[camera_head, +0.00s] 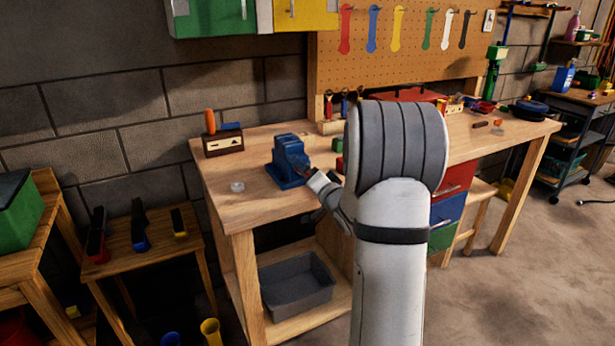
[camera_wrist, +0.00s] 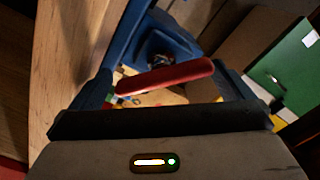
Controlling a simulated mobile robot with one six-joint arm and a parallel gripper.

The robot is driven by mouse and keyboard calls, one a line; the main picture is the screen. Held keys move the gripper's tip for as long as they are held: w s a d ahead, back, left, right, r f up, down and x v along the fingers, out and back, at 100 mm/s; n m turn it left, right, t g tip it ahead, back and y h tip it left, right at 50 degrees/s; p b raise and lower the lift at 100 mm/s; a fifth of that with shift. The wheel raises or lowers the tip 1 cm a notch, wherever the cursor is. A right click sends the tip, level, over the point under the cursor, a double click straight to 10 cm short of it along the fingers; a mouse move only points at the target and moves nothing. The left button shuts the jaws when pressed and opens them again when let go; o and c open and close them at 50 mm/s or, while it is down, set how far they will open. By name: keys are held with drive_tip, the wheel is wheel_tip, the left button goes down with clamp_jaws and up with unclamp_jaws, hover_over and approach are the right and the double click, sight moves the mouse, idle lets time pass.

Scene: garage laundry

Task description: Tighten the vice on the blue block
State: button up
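The blue vice (camera_head: 288,158) stands on the left part of the wooden workbench (camera_head: 240,205). In the wrist view its blue body (camera_wrist: 165,40) shows beyond a red handle bar (camera_wrist: 165,77). I cannot make out the blue block apart from the vice. My gripper (camera_head: 318,182) is at the vice's right front side, partly hidden by my arm. In the wrist view my gripper (camera_wrist: 168,88) has its fingers wide apart, with the red bar lying lengthwise across the gap. I cannot tell whether the bar touches a finger.
A wooden block holder with an orange handle (camera_head: 222,138) stands behind left of the vice. A small clear dish (camera_head: 237,187) lies left of it. A grey bin (camera_head: 297,283) sits on the lower shelf. Coloured drawers (camera_head: 445,210) are under the bench, right of my arm.

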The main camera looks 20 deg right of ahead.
drive_tip(key=s, duration=0.7)
drive_tip(key=shift+s+d, duration=0.15)
drive_tip(key=shift+s, duration=0.25)
